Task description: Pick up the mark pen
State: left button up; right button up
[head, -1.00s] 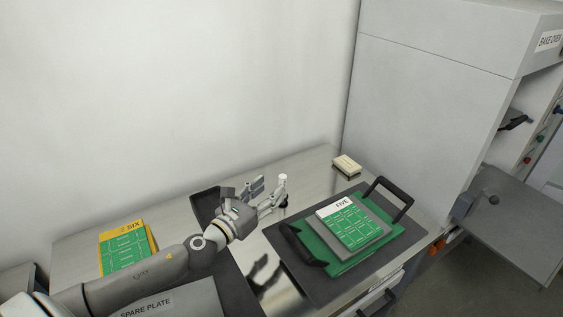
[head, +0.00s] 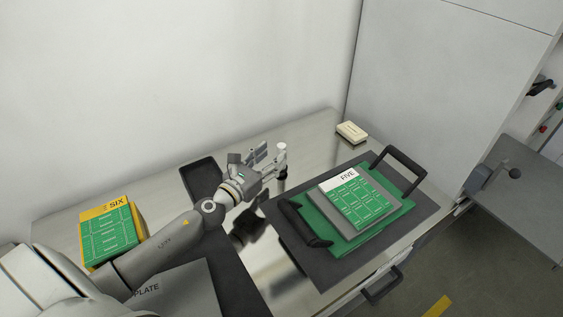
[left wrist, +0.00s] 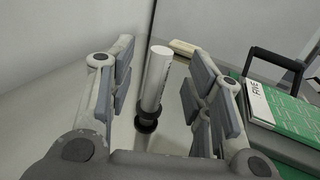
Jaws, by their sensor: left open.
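The mark pen (left wrist: 157,80) is a white cylinder standing upright in a small dark round holder (left wrist: 147,121) on the metal table. In the left wrist view it stands between the two fingers of my left gripper (left wrist: 155,95), with a gap on each side. In the head view the pen (head: 282,150) shows its white top just at the fingertips of my left gripper (head: 271,158). My left gripper is open and low over the table. My right gripper is not in view.
A green tray (head: 330,245) with dark handles holds boards marked FIVE (head: 352,198) at the right. A cream block (head: 351,132) lies at the back. A dark tray (head: 199,172) and a SIX stack (head: 110,238) are left. A wall stands behind.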

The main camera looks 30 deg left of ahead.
aim_at(279, 149)
pick_arm(q)
jog(key=shift+w+d, duration=0.15)
jog(key=shift+w, duration=0.75)
jog(key=shift+w+d, duration=0.2)
jog(key=shift+w, duration=0.7)
jog(key=shift+w+d, duration=0.15)
jog(key=shift+w, duration=0.75)
jog(key=c, duration=1)
